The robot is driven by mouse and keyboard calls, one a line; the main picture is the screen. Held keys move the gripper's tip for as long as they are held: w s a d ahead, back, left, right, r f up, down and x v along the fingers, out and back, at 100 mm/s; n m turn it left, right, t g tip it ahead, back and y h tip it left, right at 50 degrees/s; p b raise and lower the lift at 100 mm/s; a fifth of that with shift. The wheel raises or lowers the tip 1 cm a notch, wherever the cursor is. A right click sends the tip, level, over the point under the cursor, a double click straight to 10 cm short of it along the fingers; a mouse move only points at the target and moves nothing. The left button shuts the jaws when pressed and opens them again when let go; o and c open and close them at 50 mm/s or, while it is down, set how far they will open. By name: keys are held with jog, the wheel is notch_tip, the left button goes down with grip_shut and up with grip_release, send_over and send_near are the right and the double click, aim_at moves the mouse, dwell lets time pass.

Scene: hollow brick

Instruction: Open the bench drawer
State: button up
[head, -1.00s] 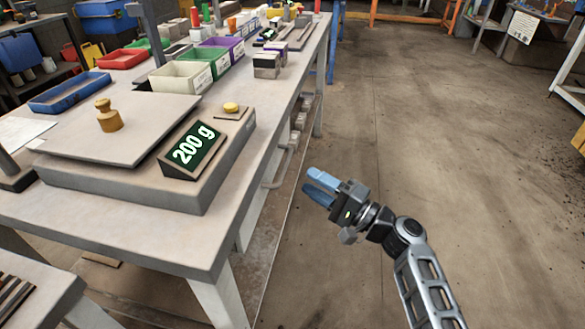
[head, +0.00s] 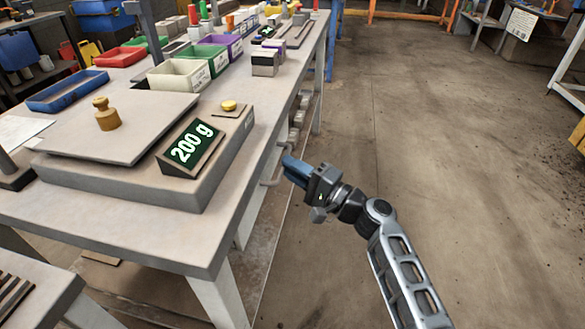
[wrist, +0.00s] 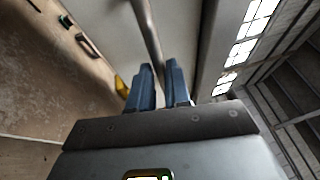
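The bench drawer (head: 254,212) is under the bench top, on the side facing the aisle, and is largely hidden by the table edge. Its grey bar handle (head: 268,181) sticks out on that side. My gripper (head: 287,167) is at the handle, with its blue fingers pointing left toward the bench. In the wrist view, the handle bar (wrist: 146,28) runs down between the two fingertips (wrist: 158,66) and fills the narrow gap. The fingers look shut on it, though the contact itself is small in view. The drawer's pale front (wrist: 185,30) is close ahead.
The bench top (head: 110,232) holds a scale (head: 125,180) reading 200 g with a brass weight (head: 107,115), and several coloured bins (head: 180,75). A bench leg (head: 219,300) stands near the front. The floor (head: 440,170) to the right is clear.

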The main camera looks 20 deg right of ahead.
grip_shut()
jog(key=shift+s+d, duration=0.1)
jog(key=s+d+b, duration=0.1)
jog(key=s+d, duration=0.6)
jog(key=d, duration=0.2)
jog(key=s+d, duration=0.7)
jog(key=d, duration=0.3)
jog(key=shift+b, duration=0.35)
jog(key=shift+d+f, duration=0.1)
jog(key=shift+o, duration=2.2)
grip_release()
jog(key=v, duration=0.7)
jog(key=shift+s+d, duration=0.2)
jog(key=shift+s, duration=0.15)
